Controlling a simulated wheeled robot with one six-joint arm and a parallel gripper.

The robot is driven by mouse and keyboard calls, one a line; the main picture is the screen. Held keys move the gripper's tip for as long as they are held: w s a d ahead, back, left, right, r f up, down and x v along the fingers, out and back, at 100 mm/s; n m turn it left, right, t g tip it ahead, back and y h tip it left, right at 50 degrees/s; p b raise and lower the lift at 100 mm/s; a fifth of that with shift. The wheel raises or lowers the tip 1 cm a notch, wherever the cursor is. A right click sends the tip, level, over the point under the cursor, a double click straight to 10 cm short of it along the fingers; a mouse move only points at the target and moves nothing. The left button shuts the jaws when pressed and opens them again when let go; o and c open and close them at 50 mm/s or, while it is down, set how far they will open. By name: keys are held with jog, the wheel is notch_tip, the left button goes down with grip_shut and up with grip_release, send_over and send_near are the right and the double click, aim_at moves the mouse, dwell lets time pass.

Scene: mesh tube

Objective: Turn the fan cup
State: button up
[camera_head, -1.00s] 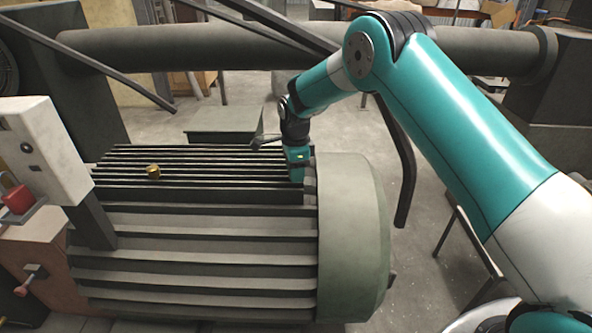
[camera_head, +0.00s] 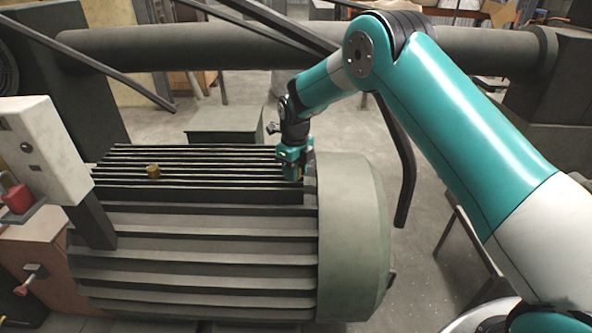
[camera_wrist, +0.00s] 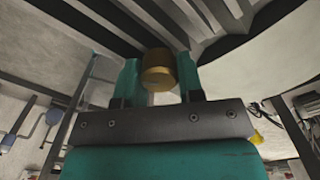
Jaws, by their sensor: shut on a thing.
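A brass cup (camera_wrist: 158,72) sits between the two teal fingers of my gripper (camera_wrist: 160,80) in the wrist view. The fingers are shut on its sides. In the head view my gripper (camera_head: 292,173) points down at the right end of the ribbed motor top (camera_head: 200,192), beside the green fan housing (camera_head: 347,230). The cup is mostly hidden by the fingers there. A second brass cup (camera_head: 153,171) stands upright on the ribs farther left, apart from my gripper.
A thick horizontal pipe (camera_head: 200,49) runs behind the motor. A dark bent bar (camera_head: 403,160) hangs right of my gripper. Floor shows behind the motor.

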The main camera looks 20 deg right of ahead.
jog(key=shift+m, duration=0.9)
jog(key=o, duration=0.9)
jog(key=shift+r, duration=0.1)
notch_tip(320, 180, up, 17)
jog(key=shift+r+b, duration=0.1)
jog(key=shift+b, duration=0.65)
